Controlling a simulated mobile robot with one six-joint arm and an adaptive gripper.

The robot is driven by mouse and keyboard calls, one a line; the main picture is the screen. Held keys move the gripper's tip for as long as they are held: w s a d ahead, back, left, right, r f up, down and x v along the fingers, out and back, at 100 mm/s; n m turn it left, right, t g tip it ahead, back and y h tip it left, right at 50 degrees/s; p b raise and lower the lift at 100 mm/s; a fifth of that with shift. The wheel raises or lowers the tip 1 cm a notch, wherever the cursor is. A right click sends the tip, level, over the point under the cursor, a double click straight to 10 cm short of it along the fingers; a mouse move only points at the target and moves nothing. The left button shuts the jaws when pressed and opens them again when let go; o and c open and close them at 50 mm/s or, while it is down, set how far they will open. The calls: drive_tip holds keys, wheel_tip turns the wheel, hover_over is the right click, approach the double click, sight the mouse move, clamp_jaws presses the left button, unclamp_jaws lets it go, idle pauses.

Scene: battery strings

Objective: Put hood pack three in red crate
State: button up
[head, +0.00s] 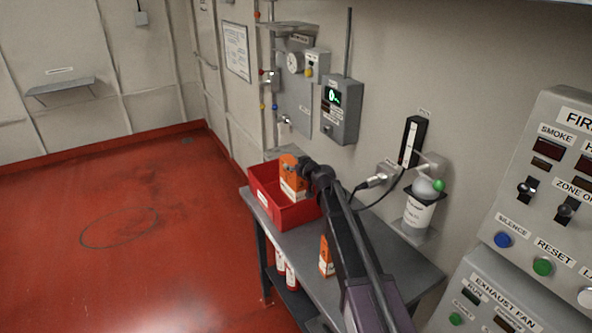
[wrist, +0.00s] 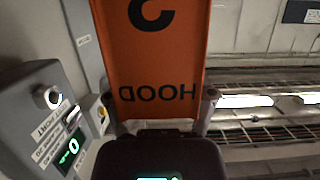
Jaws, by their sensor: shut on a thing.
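My gripper (head: 306,172) is shut on an orange hood pack (head: 292,180) with a white label. In the wrist view the pack (wrist: 155,60) fills the space between the fingers, with "HOOD" upside down and part of a numeral at the top edge. The numeral is cut off. In the head view the pack is upright at the red crate (head: 268,211), its lower part overlapping the crate's opening. I cannot tell whether it touches the crate floor. The crate stands on the far end of the grey table.
Another orange pack (head: 326,258) stands on the grey table (head: 385,235), partly behind my arm. Red-and-white cylinders (head: 291,275) stand on the lower shelf. A wall meter with a green display (head: 340,108) hangs beyond the crate. A white container (head: 419,211) is by the wall.

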drive_tip(key=shift+f+b, duration=0.6)
drive_tip(key=shift+f, duration=0.1)
idle(0.3)
drive_tip(key=o, duration=1.3)
drive_tip(key=shift+c, duration=0.2)
drive_tip(key=shift+r, duration=0.25)
drive_tip(key=shift+r+p, duration=0.45)
drive_tip(key=shift+p, duration=0.2)
drive_tip(key=p+v, duration=0.3)
drive_tip(key=v, duration=0.9)
